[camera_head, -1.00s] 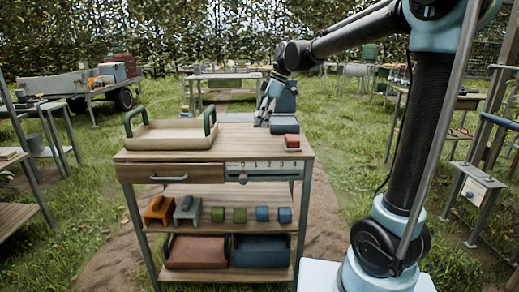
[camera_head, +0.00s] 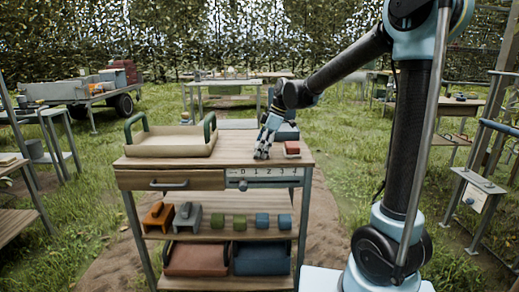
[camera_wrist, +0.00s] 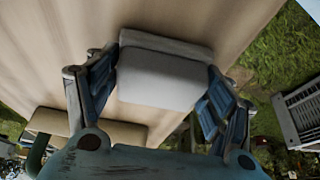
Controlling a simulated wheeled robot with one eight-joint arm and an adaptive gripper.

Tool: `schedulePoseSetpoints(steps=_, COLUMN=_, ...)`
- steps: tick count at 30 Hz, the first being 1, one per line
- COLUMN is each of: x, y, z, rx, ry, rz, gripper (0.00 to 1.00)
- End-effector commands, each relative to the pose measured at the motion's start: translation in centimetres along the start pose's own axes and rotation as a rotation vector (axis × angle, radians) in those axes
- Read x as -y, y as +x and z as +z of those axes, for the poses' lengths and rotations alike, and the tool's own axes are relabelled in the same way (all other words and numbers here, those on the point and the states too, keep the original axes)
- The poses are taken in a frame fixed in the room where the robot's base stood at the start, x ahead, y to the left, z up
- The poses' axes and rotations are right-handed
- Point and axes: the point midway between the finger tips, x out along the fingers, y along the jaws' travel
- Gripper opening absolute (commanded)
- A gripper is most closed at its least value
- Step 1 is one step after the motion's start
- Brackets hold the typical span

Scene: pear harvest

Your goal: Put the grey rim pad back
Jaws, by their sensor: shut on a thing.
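A pale grey block with a stepped edge, which looks like the grey rim pad (camera_wrist: 162,78), sits between my two fingers in the wrist view. My gripper (camera_wrist: 155,95) is shut on it, one blue finger at each side. In the head view my gripper (camera_head: 263,155) points down at the worktable top (camera_head: 235,161), just left of the red block and above the number scale. The pad itself cannot be made out there. I cannot tell whether it touches the wood.
A cream tray (camera_head: 168,152) with green handles stands at the left of the tabletop. A red block (camera_head: 291,147) is close on the right. An orange piece (camera_head: 157,217), a grey piece (camera_head: 186,217) and several small blocks stand on the shelf below.

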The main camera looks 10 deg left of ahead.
Motion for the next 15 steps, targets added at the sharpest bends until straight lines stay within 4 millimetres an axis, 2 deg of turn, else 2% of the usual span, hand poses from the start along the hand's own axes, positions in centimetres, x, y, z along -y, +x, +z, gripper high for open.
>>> schedulePoseSetpoints(steps=6, x=-0.01, y=0.15, z=0.06, rx=0.0, ry=0.0, rz=0.0, gripper=0.52)
schedulePoseSetpoints(steps=7, x=-0.01, y=0.12, z=0.05, rx=0.0, ry=0.0, rz=0.0, gripper=0.81)
schedulePoseSetpoints(steps=9, x=-0.01, y=0.11, z=0.04, rx=0.0, ry=0.0, rz=0.0, gripper=0.94)
schedulePoseSetpoints(steps=15, x=-0.02, y=0.1, z=0.05, rx=0.0, ry=0.0, rz=0.0, gripper=0.94)
